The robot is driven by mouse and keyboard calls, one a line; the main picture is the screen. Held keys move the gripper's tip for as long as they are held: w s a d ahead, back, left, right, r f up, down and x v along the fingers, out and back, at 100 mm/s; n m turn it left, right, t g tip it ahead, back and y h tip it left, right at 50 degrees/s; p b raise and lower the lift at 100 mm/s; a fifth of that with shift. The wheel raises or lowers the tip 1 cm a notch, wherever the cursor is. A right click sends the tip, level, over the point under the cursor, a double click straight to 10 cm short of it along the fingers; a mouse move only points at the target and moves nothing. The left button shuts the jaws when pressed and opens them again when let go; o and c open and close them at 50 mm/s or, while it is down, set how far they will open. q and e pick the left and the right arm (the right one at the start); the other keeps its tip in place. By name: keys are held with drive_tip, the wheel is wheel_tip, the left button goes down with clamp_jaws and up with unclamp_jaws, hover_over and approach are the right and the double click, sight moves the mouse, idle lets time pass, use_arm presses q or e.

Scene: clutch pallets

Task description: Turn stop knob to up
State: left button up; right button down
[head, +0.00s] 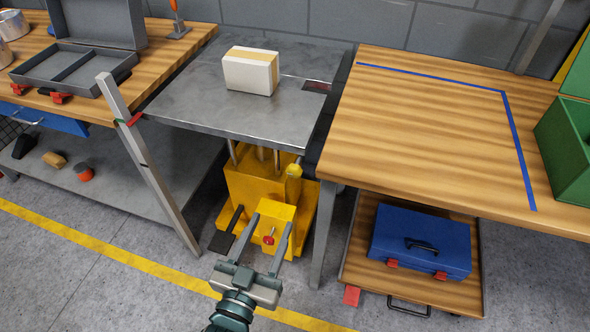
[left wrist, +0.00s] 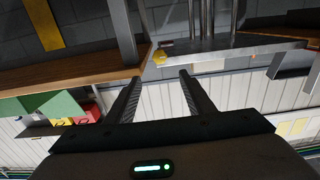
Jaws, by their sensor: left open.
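A yellow lift base (head: 255,185) stands under a grey metal table top (head: 215,95). A small yellow box on its front carries a red knob (head: 268,240); its marking is too small to read. My left gripper (head: 271,222) is open and empty, its two fingers reaching up on either side of the red knob in the head view. I cannot tell whether they touch the box. A round yellow knob (head: 294,170) sits higher on the base. In the left wrist view a yellow piece (left wrist: 159,57) shows beyond the open fingers. My right gripper is out of view.
A pale box (head: 251,71) sits on the metal top. A black pedal (head: 222,241) lies left of the yellow box. A table leg (head: 326,235) and a lower shelf with a blue case (head: 420,240) stand to the right. A slanted grey post (head: 150,165) stands left.

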sight(293, 173)
use_arm(q)
drive_tip(key=shift+w, duration=0.15)
drive_tip(key=p+x, duration=0.2)
drive_tip(key=x, duration=1.3)
drive_tip(key=shift+w+d, duration=0.2)
drive_tip(key=shift+w, duration=0.15)
drive_tip(key=shift+w+d, duration=0.15)
drive_tip(key=shift+w, duration=0.5)
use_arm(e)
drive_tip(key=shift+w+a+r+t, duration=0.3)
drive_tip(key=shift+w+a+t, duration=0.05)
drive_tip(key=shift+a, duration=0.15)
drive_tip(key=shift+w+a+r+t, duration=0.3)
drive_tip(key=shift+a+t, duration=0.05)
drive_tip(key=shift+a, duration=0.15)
use_arm(q)
drive_tip(key=c, duration=0.8)
drive_tip(key=shift+c, duration=1.4)
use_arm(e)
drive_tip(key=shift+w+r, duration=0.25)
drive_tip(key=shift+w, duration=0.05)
